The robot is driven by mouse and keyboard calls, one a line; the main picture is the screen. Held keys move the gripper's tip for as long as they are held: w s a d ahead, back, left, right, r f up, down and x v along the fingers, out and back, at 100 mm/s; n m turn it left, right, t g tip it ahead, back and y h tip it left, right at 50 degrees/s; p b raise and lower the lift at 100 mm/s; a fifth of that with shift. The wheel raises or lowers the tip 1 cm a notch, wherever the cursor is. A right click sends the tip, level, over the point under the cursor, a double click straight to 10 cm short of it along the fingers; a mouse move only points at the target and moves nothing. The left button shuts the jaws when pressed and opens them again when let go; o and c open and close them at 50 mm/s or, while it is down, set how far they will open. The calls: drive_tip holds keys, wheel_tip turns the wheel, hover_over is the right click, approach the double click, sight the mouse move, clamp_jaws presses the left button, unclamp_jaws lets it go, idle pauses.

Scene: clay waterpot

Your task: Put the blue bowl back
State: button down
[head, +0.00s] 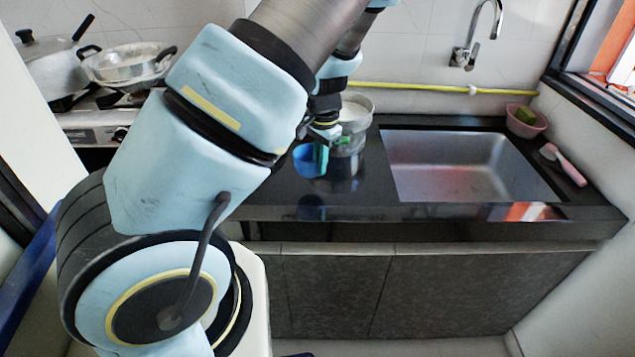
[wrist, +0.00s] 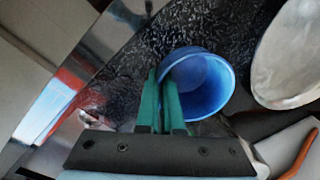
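The blue bowl (head: 304,160) is above the black counter, left of the sink, in the head view. A gap shows between it and its blue reflection below, so it looks raised off the counter. It also shows in the wrist view (wrist: 207,85), open side facing the camera. My gripper (head: 322,153) has green fingers at the bowl's right side. In the wrist view, my gripper (wrist: 161,92) has its fingers close together at the bowl's left rim, shut on its wall. My arm covers part of the counter to the left.
Stacked metal pans (head: 355,110) stand close behind and right of the bowl. The sink (head: 450,165) is empty. A pink basket (head: 526,122) and pink-handled brush (head: 565,166) lie beyond it. Pots (head: 128,64) stand on the stove at left. A yellow hose (head: 420,86) runs along the wall.

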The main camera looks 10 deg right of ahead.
drive_tip(key=shift+f, duration=2.75)
drive_tip(key=shift+f, duration=0.1)
drive_tip(key=c, duration=1.1)
unclamp_jaws()
drive_tip(key=shift+o, duration=0.2)
